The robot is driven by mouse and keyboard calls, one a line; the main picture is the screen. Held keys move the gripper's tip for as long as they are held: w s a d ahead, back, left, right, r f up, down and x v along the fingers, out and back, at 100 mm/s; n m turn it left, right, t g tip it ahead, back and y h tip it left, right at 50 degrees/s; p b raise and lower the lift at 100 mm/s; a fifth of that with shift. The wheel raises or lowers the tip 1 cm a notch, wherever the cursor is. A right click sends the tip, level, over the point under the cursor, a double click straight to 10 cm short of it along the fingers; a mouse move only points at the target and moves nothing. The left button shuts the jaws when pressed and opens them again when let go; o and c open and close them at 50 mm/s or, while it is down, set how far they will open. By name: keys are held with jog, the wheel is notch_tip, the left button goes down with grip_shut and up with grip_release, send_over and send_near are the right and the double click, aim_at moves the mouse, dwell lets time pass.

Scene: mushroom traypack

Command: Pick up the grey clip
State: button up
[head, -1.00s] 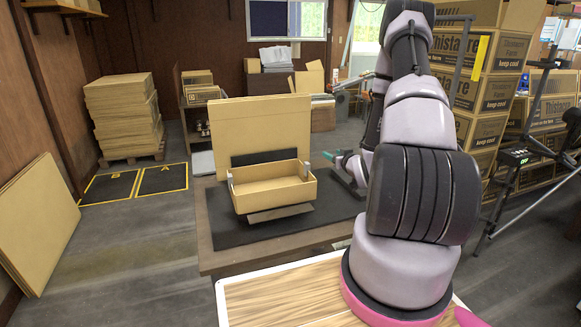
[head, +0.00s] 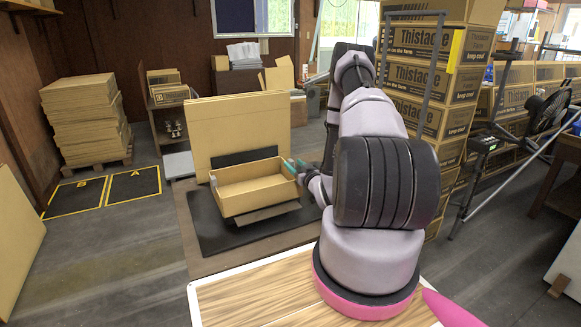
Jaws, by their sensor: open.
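An open cardboard tray (head: 250,201) sits on the dark mat of the low table. A small grey clip (head: 213,181) stands at the tray's left end. A clip at the right end cannot be made out clearly behind my gripper. My gripper (head: 292,166), with teal fingertips, is at the tray's right end, at about rim height. It is open. Whether its fingers are around or touching a clip there is too small to tell.
A large flat cardboard stack (head: 238,124) stands upright behind the tray. The dark mat (head: 211,226) is bare left of the tray. Tall Thistacre cartons (head: 423,84) stand at the back right. Stacked flat cardboard (head: 82,120) is at the left.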

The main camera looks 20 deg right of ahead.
aim_at(293, 162)
jog(key=shift+w+d, duration=0.1)
jog(key=shift+w, duration=1.9)
grip_shut()
